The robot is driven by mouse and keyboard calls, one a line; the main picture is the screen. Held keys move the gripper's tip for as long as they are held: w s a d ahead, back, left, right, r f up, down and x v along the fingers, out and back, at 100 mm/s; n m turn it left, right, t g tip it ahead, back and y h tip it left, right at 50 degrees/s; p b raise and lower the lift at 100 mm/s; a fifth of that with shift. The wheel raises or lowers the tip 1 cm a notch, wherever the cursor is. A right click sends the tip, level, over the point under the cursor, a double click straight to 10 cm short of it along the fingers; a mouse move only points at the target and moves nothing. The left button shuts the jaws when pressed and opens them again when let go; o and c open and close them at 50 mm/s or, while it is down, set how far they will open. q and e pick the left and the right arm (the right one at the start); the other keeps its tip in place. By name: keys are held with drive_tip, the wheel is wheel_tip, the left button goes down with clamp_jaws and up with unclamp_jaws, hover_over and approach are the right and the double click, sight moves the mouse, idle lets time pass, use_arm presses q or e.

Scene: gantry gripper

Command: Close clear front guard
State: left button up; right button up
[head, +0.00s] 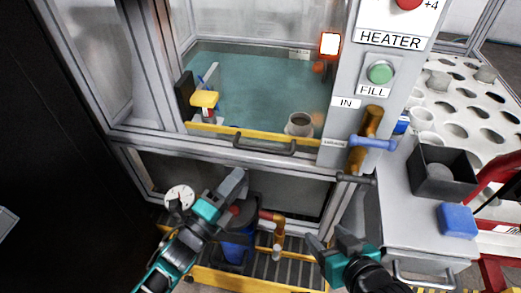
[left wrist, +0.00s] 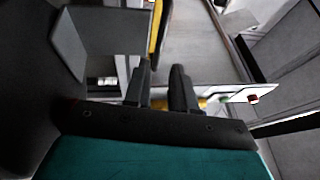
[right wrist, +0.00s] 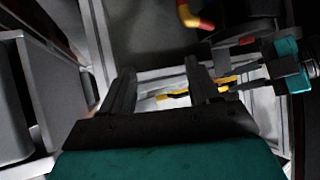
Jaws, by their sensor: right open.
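The clear front guard is hard to make out against the tank. A dark bar handle (head: 265,148) is on the machine's front, at a yellow-edged strip (head: 225,131) below the tank opening. I cannot tell whether the guard is raised or lowered. My left gripper (head: 238,180) is below and left of the handle, apart from it. Its fingers (left wrist: 160,85) have a narrow gap with nothing held between them. My right gripper (head: 332,245) is lower right of the handle, in front of the machine. Its fingers (right wrist: 160,85) are wide apart and empty.
Blue-green liquid (head: 250,85) fills the tank, with a yellow-topped item (head: 205,100) and a grey cup (head: 299,124) in it. A blue-handled valve (head: 373,143) juts out at the right. A side bench (head: 405,215) carries a dark bin (head: 441,172) and a blue block (head: 458,221).

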sight(261, 148)
use_arm(q)
drive_tip(key=b+x, duration=0.2)
drive_tip(key=x, duration=0.8)
drive_tip(key=shift+w+d, duration=0.15)
drive_tip(key=shift+w, duration=0.05)
clamp_jaws()
